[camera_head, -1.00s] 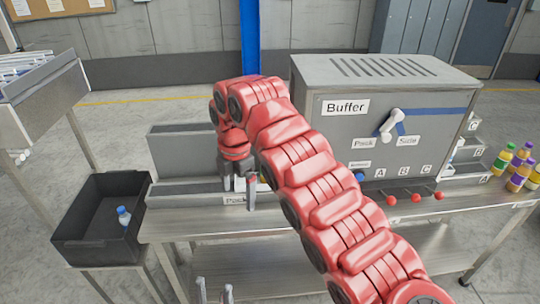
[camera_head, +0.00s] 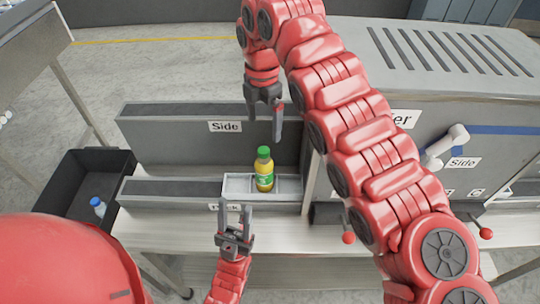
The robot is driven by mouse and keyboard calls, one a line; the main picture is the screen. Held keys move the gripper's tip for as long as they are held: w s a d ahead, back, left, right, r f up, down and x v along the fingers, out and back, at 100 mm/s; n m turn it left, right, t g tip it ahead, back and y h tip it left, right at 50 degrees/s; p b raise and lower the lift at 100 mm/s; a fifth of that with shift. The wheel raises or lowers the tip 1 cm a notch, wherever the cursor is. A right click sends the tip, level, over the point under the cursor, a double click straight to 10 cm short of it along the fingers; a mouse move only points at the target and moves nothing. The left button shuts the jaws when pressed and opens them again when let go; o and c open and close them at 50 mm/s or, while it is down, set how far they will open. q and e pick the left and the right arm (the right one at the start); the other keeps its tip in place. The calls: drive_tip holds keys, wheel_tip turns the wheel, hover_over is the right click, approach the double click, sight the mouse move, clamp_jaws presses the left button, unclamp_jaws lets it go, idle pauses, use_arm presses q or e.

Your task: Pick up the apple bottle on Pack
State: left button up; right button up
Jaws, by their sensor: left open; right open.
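The apple bottle is likely the yellow-orange bottle with a green cap and green label (camera_head: 264,172); its label is too small to read. It stands upright in a light tray (camera_head: 238,184) at the right end of the front lane, the Pack lane (camera_head: 170,190), whose sign is mostly hidden. My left gripper (camera_head: 234,212) is open and empty, in front of the lane, below and left of the bottle. My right gripper (camera_head: 264,122) is open and empty, above and behind the bottle, not touching it.
The Side lane (camera_head: 160,125) runs behind the Pack lane. A black bin (camera_head: 75,165) at left holds a small blue-capped bottle (camera_head: 98,207). The grey Buffer machine (camera_head: 440,80) stands at right, partly hidden by my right arm. Red-knobbed levers (camera_head: 348,238) stick out at its front.

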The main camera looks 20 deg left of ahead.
sight(264, 150)
drive_tip(key=shift+w+f, duration=0.1)
drive_tip(key=shift+f, duration=0.35)
drive_tip(key=f+p, duration=0.1)
drive_tip(key=f, duration=0.2)
drive_tip(key=f+p, duration=0.1)
drive_tip(key=f, duration=0.3)
drive_tip(key=f+p, duration=0.1)
drive_tip(key=f, duration=0.2)
drive_tip(key=shift+s+f+p, duration=0.25)
drive_tip(key=shift+f+p, duration=0.1)
drive_tip(key=shift+p, duration=0.05)
drive_tip(key=shift+f+p, duration=0.4)
wheel_tip(264, 150, down, 5)
drive_tip(key=p, duration=0.2)
drive_tip(key=shift+s+r+p, duration=0.15)
drive_tip(key=shift+r+p, duration=0.05)
drive_tip(key=shift+p, duration=0.1)
drive_tip(key=shift+f, duration=0.1)
clamp_jaws()
